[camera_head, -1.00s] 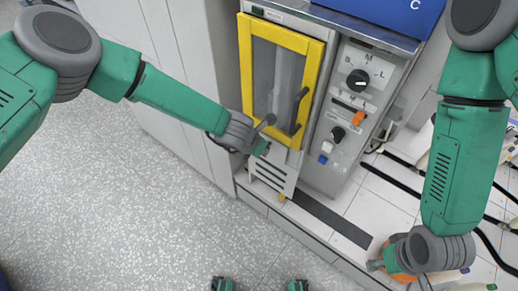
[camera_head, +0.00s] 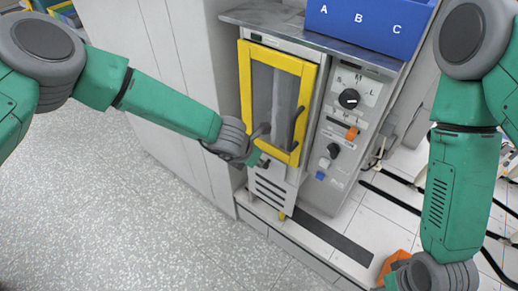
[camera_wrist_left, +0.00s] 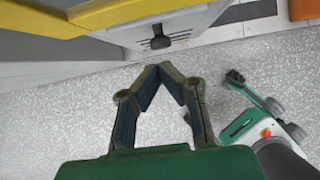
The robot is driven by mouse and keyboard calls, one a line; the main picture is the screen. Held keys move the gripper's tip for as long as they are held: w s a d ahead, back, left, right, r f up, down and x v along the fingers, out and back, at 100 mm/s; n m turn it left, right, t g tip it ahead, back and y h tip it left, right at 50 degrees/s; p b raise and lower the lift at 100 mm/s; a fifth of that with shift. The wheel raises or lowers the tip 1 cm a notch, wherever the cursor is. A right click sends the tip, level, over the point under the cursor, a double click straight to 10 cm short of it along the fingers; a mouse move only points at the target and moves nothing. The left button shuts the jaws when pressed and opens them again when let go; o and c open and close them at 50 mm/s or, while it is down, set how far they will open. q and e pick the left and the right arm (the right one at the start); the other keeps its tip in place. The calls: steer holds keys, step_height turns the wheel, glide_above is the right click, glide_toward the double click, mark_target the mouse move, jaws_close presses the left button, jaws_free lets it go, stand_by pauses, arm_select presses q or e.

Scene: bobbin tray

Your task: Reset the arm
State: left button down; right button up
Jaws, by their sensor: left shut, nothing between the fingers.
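My left arm reaches in from the left in the head view. My left gripper (camera_head: 262,160) is in front of the lower part of the yellow-framed door (camera_head: 312,100), near its dark handle (camera_head: 298,128). Whether it touches the door cannot be told there. In the left wrist view the left gripper's fingers (camera_wrist_left: 165,70) meet at the tips, shut and empty, with speckled floor behind them. My right arm hangs down at the right of the head view. Its wrist is at the bottom edge and its fingers do not show.
The door looks closed on a grey cabinet with a control panel (camera_head: 345,130) of knobs. A blue bin (camera_head: 370,28) marked A, B, C stands on top. An orange object (camera_head: 397,264) lies by my right wrist. Open speckled floor (camera_head: 130,200) is at the left.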

arm_select(q)
step_height(320, 180, up, 4)
steer(key=w, duration=0.1)
steer(key=s+a+f+m+g+y+b, duration=0.1)
steer(key=s+a+f+m+y, duration=0.1)
steer(key=s+a+f+m, duration=0.6)
steer(key=s+a+f+m+y+b, duration=0.1)
steer(key=s+a+f+m, duration=0.3)
steer(key=s+a+m, duration=0.45)
steer(key=s+a+m+g, duration=0.1)
steer(key=s+a+m, duration=0.2)
steer(key=s, duration=0.3)
steer(key=s+a+m+g+b, duration=0.1)
steer(key=s+a+m, duration=0.2)
steer(key=s+m, duration=0.2)
steer(key=s+a+r+m+b, duration=0.1)
steer(key=s+a+m, duration=0.3)
steer(key=s, duration=0.4)
steer(key=shift+m+g, duration=0.35)
steer(key=shift+g, duration=0.05)
